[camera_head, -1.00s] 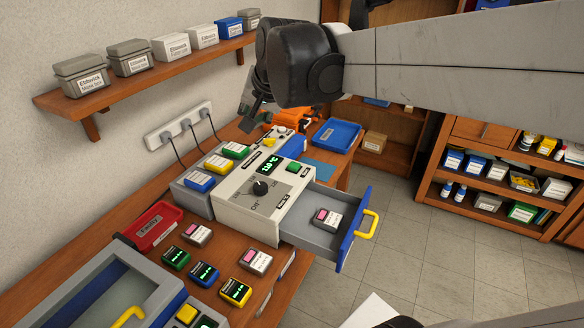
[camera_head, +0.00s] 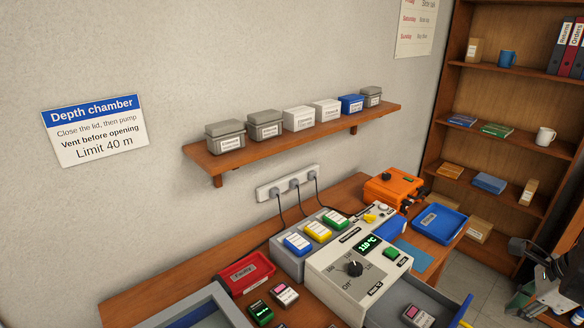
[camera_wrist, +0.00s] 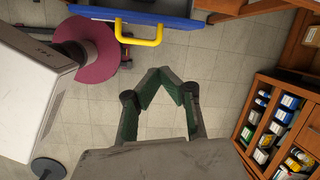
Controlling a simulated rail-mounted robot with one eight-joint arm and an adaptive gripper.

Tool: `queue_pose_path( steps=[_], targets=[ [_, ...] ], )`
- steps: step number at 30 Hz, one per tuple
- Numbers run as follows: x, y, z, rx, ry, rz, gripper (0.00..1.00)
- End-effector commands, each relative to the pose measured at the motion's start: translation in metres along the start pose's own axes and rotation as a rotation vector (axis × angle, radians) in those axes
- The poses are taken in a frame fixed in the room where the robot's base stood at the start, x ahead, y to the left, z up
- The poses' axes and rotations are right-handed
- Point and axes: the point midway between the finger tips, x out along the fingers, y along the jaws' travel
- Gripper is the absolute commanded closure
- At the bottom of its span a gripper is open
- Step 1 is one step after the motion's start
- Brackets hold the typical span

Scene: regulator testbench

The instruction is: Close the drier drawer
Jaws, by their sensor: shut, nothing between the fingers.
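The drier (camera_head: 345,290) is a pale box with a dial and a green display reading about 110 °C. Its grey drawer (camera_head: 440,303) stands pulled out at the lower right of the head view, partly cut off by the frame. A grey device with a pink screen (camera_head: 418,315) lies in it. The blue drawer front (camera_wrist: 135,13) and its yellow handle (camera_wrist: 140,42) show at the top of the wrist view. My gripper (camera_wrist: 160,73) is shut and empty, apart from the handle and below it in that picture.
A purple round stool seat (camera_wrist: 88,45) and a pale panel (camera_wrist: 30,95) are at the left in the wrist view. A wooden shelf unit (camera_wrist: 280,120) with bottles and boxes stands at the right. Tiled floor is clear between them.

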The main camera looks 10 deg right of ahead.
Motion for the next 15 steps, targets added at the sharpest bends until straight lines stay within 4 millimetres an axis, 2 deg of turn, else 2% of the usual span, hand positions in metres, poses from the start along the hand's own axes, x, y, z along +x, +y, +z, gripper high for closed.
queue_pose_path(
  steps=[1, 3, 6, 11, 15],
  targets=[
    [-0.004, 0.011, -0.011, 0.075, -0.007, 0.016, 1.00],
    [-0.005, 0.025, -0.021, 0.156, -0.016, 0.037, 1.00],
    [-0.005, 0.039, -0.030, 0.236, -0.026, 0.059, 1.00],
    [-0.002, 0.047, -0.034, 0.280, -0.032, 0.071, 1.00],
    [0.011, 0.048, -0.034, 0.278, -0.032, 0.072, 1.00]
  ],
)
